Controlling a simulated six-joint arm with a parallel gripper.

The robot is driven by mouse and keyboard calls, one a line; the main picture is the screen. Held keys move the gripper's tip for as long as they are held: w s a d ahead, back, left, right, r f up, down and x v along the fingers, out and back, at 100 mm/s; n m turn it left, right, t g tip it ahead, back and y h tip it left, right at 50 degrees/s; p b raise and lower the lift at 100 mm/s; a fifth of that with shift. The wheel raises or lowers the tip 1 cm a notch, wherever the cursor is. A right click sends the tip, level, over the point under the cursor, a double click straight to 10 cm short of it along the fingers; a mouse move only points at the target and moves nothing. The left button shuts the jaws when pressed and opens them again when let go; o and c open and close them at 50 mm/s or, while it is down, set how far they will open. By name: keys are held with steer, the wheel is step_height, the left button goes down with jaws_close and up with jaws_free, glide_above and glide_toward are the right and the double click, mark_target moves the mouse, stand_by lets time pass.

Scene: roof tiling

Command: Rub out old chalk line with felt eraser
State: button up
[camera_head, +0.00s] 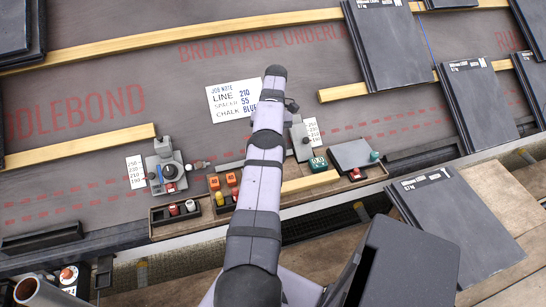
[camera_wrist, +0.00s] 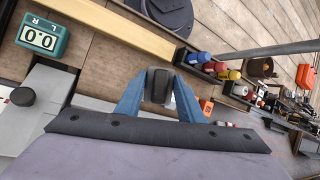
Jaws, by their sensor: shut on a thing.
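My gripper (camera_wrist: 158,88) has two blue fingers in the wrist view. They are shut on a dark grey block with a rounded top, which looks like the felt eraser (camera_wrist: 158,84). In the head view my arm covers the gripper and the block, so I cannot tell whether the block touches the surface. A thin blue line (camera_head: 427,40), possibly a chalk line, runs between slates at the upper right in the head view. No chalk line is clear in the wrist view.
A job note (camera_head: 234,99) lies on the grey underlay beside my arm. A grey device (camera_head: 165,170) stands at left. A tool tray (camera_head: 160,229) runs along the front. A teal display reading 0.0 (camera_wrist: 43,38) is near my gripper. Slates (camera_head: 388,45) and battens (camera_head: 80,145) surround the bare underlay.

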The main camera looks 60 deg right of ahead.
steer(key=w+m+t, duration=0.1)
steer(key=w+m, duration=0.1)
steer(key=m, duration=0.1)
steer(key=shift+w+a+r+t, duration=0.1)
steer(key=shift+a+r+t, duration=0.05)
steer(key=shift+r+t, duration=0.25)
steer(key=w+d+r+m+t+h, duration=0.1)
steer(key=w+r+m+t+h, duration=0.1)
steer(key=m, duration=0.6)
steer(key=w+d+r+m+t+h, duration=0.1)
steer(key=w+m+t+h, duration=0.4)
steer(key=m, duration=0.4)
steer(key=shift+w+r+t, duration=0.25)
steer(key=shift+r+t, duration=0.15)
steer(key=shift+t, duration=0.1)
steer(key=shift+d, duration=0.1)
steer(key=shift+w+d+f+b, duration=0.35)
steer(key=shift+w+d+f, duration=0.1)
steer(key=shift+f, duration=0.4)
steer(key=shift+w+d+f+b, duration=0.35)
steer(key=shift+w+f+b, duration=0.05)
steer(key=shift+f, duration=0.45)
steer(key=shift+w+d+f+b, duration=0.35)
steer(key=shift+w+d+f, duration=0.1)
steer(key=shift+f, duration=0.4)
steer(key=shift+w+d+f+b, duration=0.2)
steer(key=shift+f+b, duration=0.25)
